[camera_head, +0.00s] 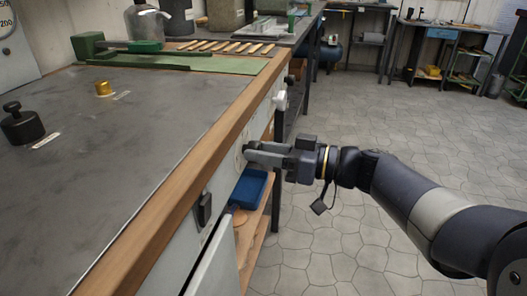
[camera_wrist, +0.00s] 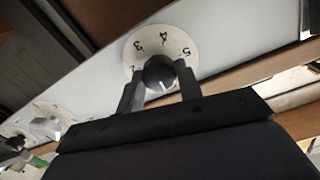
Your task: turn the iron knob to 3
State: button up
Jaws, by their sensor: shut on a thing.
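The iron knob (camera_wrist: 159,72) is dark and round, in the middle of a pale round dial (camera_wrist: 177,42) on the bench's light front panel. The digits 2, 3, 4 and 5 show around the dial's upper part in the wrist view. My gripper (camera_wrist: 160,84) is shut on the knob, with one finger on each side of it. I cannot tell surely which digit the knob points to. In the head view my gripper (camera_head: 250,153) reaches the bench front from the right and hides the knob.
A blue bin (camera_head: 249,189) sits on a shelf just below my gripper. A black handle (camera_head: 204,210) and an open door panel (camera_head: 213,264) are nearer. A white fitting (camera_head: 281,101) sticks out farther along the bench front. The tiled floor (camera_head: 345,115) to the right is clear.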

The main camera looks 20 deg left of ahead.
jog(key=m+p, duration=0.7)
jog(key=m, duration=0.4)
jog(key=m+g+p, duration=0.1)
jog(key=m+p, duration=0.6)
jog(key=m, duration=0.5)
jog(key=shift+w+r+h, duration=0.1)
jog(key=shift+r+h, duration=0.1)
jog(key=shift+h, duration=0.1)
jog(key=shift+f+m+g+p, duration=0.15)
jog(key=shift+m+p, duration=1.7)
jog(key=shift+f+m+g+p, duration=0.1)
jog(key=shift+m+g+p, duration=0.05)
jog(key=shift+m+p, duration=1.7)
jog(key=shift+f, duration=0.1)
jog(key=o, duration=1)
